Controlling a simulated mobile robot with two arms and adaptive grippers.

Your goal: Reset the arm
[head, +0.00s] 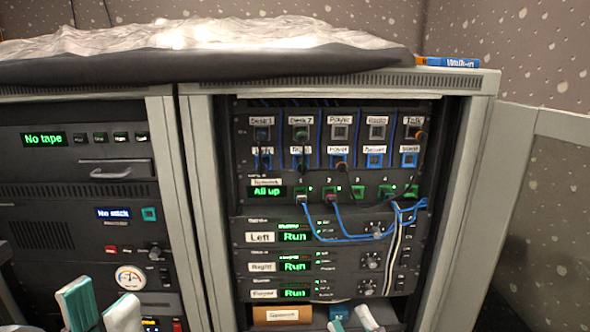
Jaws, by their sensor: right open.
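My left gripper (99,298) is at the bottom left, in front of the left rack. Its two pale fingers with teal sides stand apart with nothing between them. My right gripper (350,318) is at the bottom edge, low in front of the right rack. Its fingertips are apart and empty; the rest of it is cut off by the frame. Neither gripper appears to hold anything. The right rack (197,200) has a patch panel (318,140), an "All up" display (267,191) and units labelled Left, Right and a third one, each reading "Run".
The left rack (70,190) shows "No tape" and "No stick" displays and a dial. Blue cables (340,236) hang across the right rack's front. An open door (500,220) stands at the right. A crumpled sheet (190,38) and a blue "Walk-in" item (452,62) lie on top.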

